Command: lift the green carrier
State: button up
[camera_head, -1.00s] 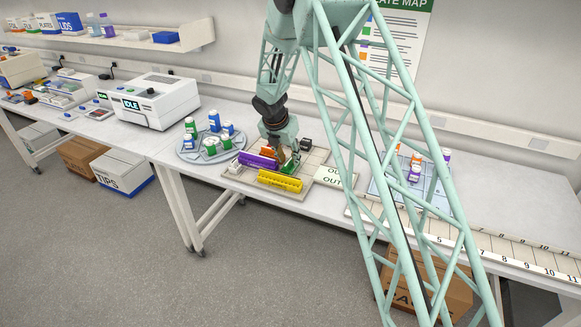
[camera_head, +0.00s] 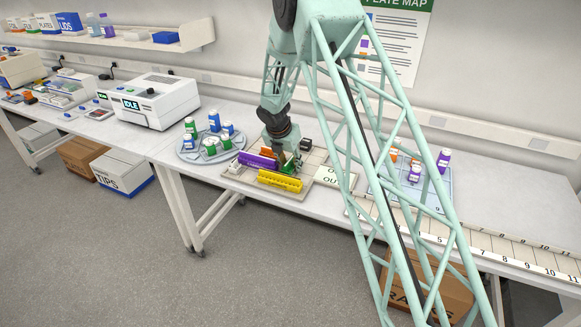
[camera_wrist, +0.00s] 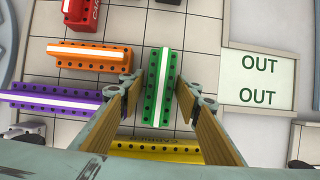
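The green carrier (camera_wrist: 159,90) is a long ribbed bar with a white stripe, lying on the gridded tray (camera_wrist: 205,38). In the wrist view it runs up and down between the two fingers of my gripper (camera_wrist: 160,93). The fingers are apart, with a gap showing on each side of the carrier. In the head view my gripper (camera_head: 286,156) is low over the tray and partly hides the green carrier (camera_head: 292,167).
The orange carrier (camera_wrist: 90,55) and purple carrier (camera_wrist: 50,99) lie just left of the green one, the yellow carrier (camera_wrist: 158,149) towards the wrist. A red carrier (camera_wrist: 80,12) is at the far left. An OUT plate (camera_wrist: 258,80) lies to the right.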

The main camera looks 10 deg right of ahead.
aim_at(291, 159)
jog(key=shift+c, duration=0.4)
jog(key=c, duration=0.6)
jog(key=shift+r+p, duration=0.45)
jog(key=shift+r, duration=4.55)
